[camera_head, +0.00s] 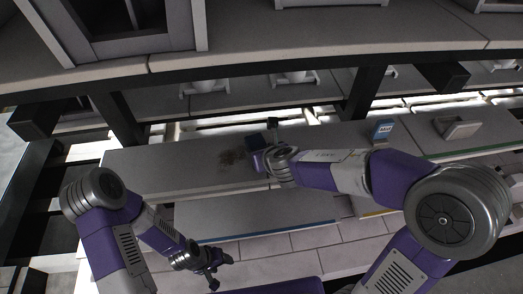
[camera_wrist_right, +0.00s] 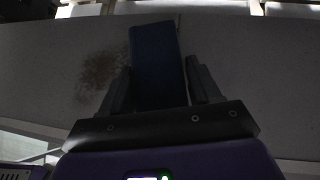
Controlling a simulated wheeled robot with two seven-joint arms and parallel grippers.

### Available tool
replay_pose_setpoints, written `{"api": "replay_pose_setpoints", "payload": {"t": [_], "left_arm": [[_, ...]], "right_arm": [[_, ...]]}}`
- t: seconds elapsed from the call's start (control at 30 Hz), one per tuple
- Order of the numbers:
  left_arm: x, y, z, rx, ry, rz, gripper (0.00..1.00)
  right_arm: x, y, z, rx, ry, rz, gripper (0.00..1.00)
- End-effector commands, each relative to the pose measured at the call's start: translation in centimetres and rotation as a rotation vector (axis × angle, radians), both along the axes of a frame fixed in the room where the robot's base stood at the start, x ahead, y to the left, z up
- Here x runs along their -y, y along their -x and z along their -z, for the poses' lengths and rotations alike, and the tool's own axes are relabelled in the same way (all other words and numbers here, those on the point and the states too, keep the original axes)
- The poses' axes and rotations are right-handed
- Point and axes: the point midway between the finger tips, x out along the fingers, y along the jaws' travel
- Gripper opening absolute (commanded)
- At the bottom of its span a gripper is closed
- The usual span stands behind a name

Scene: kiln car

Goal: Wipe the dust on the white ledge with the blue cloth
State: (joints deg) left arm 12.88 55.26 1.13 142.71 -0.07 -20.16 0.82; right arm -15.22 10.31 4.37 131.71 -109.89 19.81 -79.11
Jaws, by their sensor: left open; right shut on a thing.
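The white ledge (camera_head: 150,172) runs across the middle of the head view and looks grey in this light. A brownish dust patch (camera_head: 232,158) lies on it; the patch also shows in the right wrist view (camera_wrist_right: 102,68), left of the cloth. My right gripper (camera_head: 268,150) is shut on the dark blue cloth (camera_wrist_right: 156,55), just right of the dust. The cloth's far end reaches out over the ledge; whether it touches the surface I cannot tell. My left gripper (camera_head: 217,272) is open and empty, low in the head view, clear of the ledge.
A small blue and white box (camera_head: 382,131) and a pale block-like holder (camera_head: 458,128) stand to the right on the ledge level. A lower shelf with a blue edge strip (camera_head: 265,234) lies nearer me. Dark posts (camera_head: 366,93) rise behind the ledge. Its left part is clear.

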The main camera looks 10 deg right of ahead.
Motion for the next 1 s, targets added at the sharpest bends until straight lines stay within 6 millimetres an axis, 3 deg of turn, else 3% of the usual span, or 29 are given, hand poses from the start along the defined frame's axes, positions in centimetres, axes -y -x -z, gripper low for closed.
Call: {"api": "replay_pose_setpoints", "payload": {"t": [0.47,1.0], "left_arm": [[0.0,0.0,0.3,0.0,0.0,0.0,0.6],[0.0,0.0,0.3,0.0,0.0,0.0,0.6]], "right_arm": [[-0.3,0.0,0.3,0.0,0.0,-0.001,0.21],[-4.5,0.0,0.3,0.0,0.001,-0.001,0.21]]}}
